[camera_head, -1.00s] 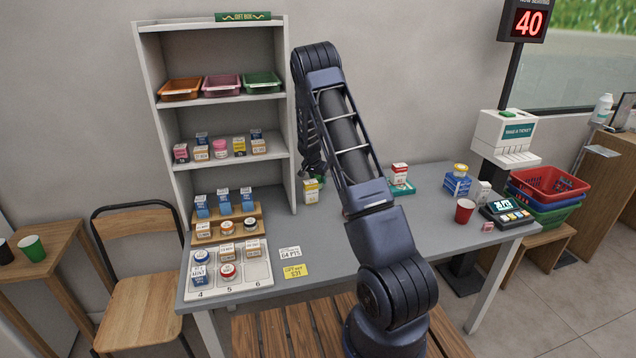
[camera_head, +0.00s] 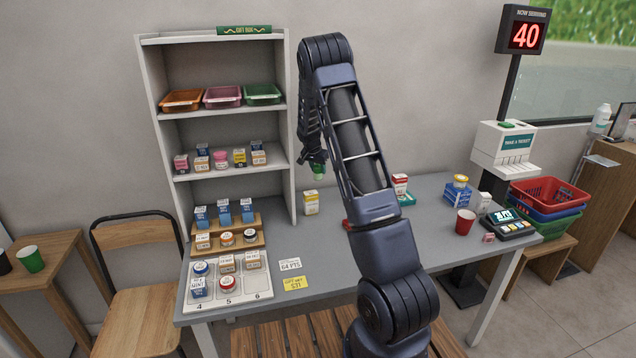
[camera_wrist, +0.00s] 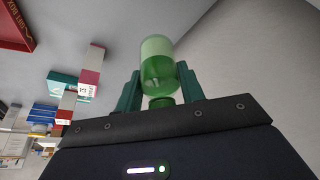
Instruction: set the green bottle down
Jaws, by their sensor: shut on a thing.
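The green bottle (camera_wrist: 157,62) is translucent and sits between the two fingers of my gripper (camera_wrist: 160,90) in the wrist view. My gripper is shut on it. In the head view my gripper (camera_head: 316,160) hangs in front of the wall, right of the shelf unit, above the grey counter (camera_head: 330,235). A small green part of the bottle (camera_head: 319,172) shows below the fingers there, apart from the counter top. My arm hides part of the counter behind it.
A yellow-and-white box (camera_head: 311,202) stands on the counter below my gripper. A red-and-white box (camera_head: 400,186) stands to the right, behind my arm. The shelf unit (camera_head: 292,130) rises close on the left. The counter's front middle is largely clear.

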